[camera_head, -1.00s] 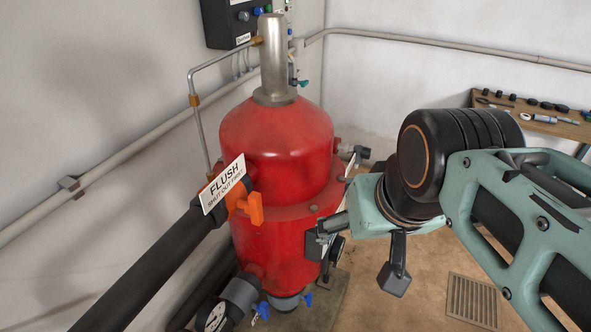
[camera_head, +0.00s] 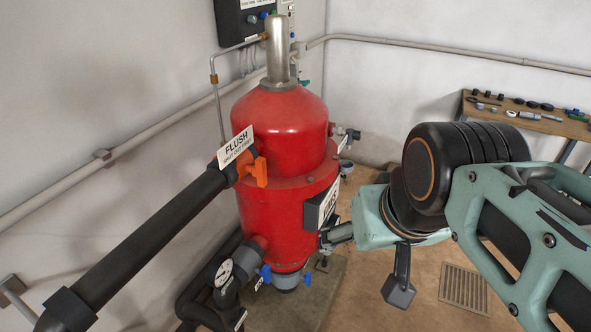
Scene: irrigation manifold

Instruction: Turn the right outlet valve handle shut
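A large red tank (camera_head: 282,165) stands in the corner. An orange valve handle (camera_head: 258,172) hangs down beside the white FLUSH sign (camera_head: 236,147) on a black pipe. Small blue handles (camera_head: 265,272) show at the tank's foot. No handle is visibly marked as the right outlet valve, and I cannot tell which one it is.
A black pipe (camera_head: 140,240) with a gauge (camera_head: 224,272) below crosses the left and front. A wall box (camera_head: 246,17) hangs above the tank. A shelf with tools (camera_head: 530,115) stands at right. The floor has a drain grate (camera_head: 464,289) and open room at right.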

